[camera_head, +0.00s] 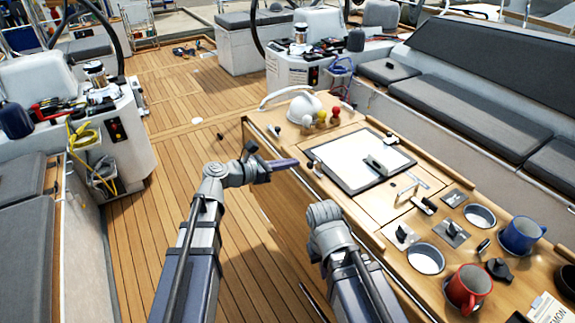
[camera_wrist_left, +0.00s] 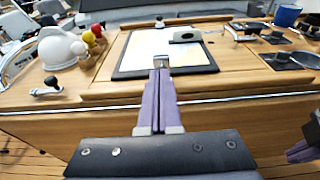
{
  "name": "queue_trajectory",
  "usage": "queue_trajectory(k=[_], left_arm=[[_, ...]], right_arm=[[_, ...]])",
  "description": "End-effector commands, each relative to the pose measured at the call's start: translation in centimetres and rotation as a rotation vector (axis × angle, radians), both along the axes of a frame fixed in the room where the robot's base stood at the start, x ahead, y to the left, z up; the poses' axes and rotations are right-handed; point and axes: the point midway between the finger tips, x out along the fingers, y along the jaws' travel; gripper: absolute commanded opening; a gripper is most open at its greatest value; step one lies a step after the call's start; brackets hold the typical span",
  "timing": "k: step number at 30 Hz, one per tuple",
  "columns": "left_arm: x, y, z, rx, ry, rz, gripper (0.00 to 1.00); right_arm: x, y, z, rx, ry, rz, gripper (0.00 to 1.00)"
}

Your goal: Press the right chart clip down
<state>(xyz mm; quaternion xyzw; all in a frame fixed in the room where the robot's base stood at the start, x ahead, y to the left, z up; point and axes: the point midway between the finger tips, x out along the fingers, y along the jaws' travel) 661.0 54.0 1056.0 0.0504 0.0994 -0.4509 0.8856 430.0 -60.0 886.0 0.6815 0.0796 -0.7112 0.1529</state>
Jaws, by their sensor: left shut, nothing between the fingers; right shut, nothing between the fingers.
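A white chart (camera_head: 355,155) lies on a dark-edged board on the wooden console; it also shows in the left wrist view (camera_wrist_left: 190,52). A grey clip (camera_head: 377,166) lies over the chart's right part, and also shows in the left wrist view (camera_wrist_left: 185,36). A smaller metal piece (camera_head: 391,139) sits at the far edge. My left gripper (camera_head: 296,162) is shut and empty at the console's near edge, its purple fingers (camera_wrist_left: 160,75) pointing at the chart's near side. Contact there is unclear. My right gripper (camera_wrist_left: 298,152) is shut, low at right, hidden in the head view.
A white dome (camera_head: 304,108) with red and yellow knobs (camera_head: 335,112) stands left of the chart. Latches, cup holders (camera_head: 426,258), a red mug (camera_head: 467,288) and a blue mug (camera_head: 520,234) are to the right.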

Motion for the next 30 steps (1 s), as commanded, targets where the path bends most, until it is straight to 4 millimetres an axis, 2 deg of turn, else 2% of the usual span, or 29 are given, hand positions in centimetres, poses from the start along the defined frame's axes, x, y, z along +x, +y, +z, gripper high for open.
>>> queue_trajectory(k=[6,12,30], left_arm=[[2.3,-3.1,-1.0,0.000,0.001,-0.003,0.00],[3.4,-4.7,-1.4,0.001,0.000,-0.001,0.00],[3.8,-5.2,-1.2,0.010,0.007,-0.001,0.00]], right_arm=[[0.0,0.0,-1.0,0.000,0.000,0.000,0.00],[0.0,0.0,-1.4,0.000,0.000,0.000,0.00],[0.0,0.0,-1.0,0.000,0.000,0.000,0.00]])
